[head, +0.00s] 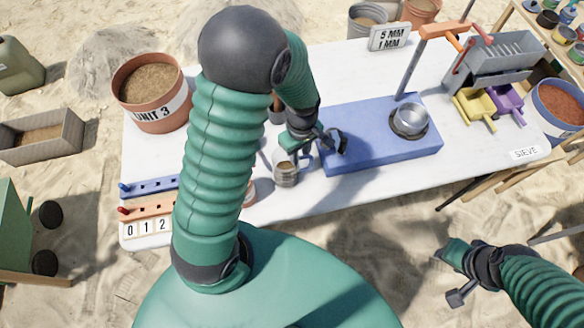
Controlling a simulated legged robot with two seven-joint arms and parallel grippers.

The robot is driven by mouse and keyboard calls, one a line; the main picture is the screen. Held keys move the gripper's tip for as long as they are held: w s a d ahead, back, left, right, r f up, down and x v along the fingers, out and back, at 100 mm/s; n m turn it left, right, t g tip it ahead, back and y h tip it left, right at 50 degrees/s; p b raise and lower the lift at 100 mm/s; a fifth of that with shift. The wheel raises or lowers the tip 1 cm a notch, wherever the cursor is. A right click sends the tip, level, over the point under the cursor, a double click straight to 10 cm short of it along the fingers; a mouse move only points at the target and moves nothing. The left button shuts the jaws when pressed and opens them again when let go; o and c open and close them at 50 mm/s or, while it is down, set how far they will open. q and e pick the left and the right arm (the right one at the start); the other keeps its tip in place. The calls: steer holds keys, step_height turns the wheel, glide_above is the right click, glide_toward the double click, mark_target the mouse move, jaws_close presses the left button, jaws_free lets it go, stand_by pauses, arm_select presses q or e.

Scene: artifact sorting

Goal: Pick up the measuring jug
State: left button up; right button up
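The measuring jug (287,174) is a small clear vessel with brownish contents and a handle on its right side. It stands on the white table, left of the blue board (375,140). My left gripper (322,146) is just above and right of the jug, by its handle and over the blue board's left end. Its fingers look spread, and it holds nothing that I can see. Contact with the handle cannot be made out. My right gripper (452,275) is open and empty, off the table's front edge at the lower right.
My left arm hides part of the table's left. A pot of soil marked UNIT 3 (150,92) stands at the back left. A metal bowl (411,119) sits on the blue board near an orange-handled tool (445,30). Yellow and purple scoops (474,108) lie right.

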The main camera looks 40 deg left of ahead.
arm_select(q)
steer(key=f, duration=0.4)
steer(key=shift+s+a+f, duration=0.25)
steer(key=shift+s+f, duration=0.05)
steer(key=shift+s, duration=0.05)
steer(key=shift+w+a+f, duration=0.2)
steer(key=shift+a+f, duration=0.15)
steer(key=shift+a, duration=0.15)
steer(key=shift+s+d+r, duration=0.1)
steer(key=shift+d+r, duration=0.05)
steer(key=shift+d, duration=0.15)
steer(key=c, duration=0.5)
steer(key=shift+d, duration=0.3)
jaws_close()
steer(key=shift+a, duration=0.1)
steer(key=shift+a, duration=0.2)
steer(key=shift+d, duration=0.1)
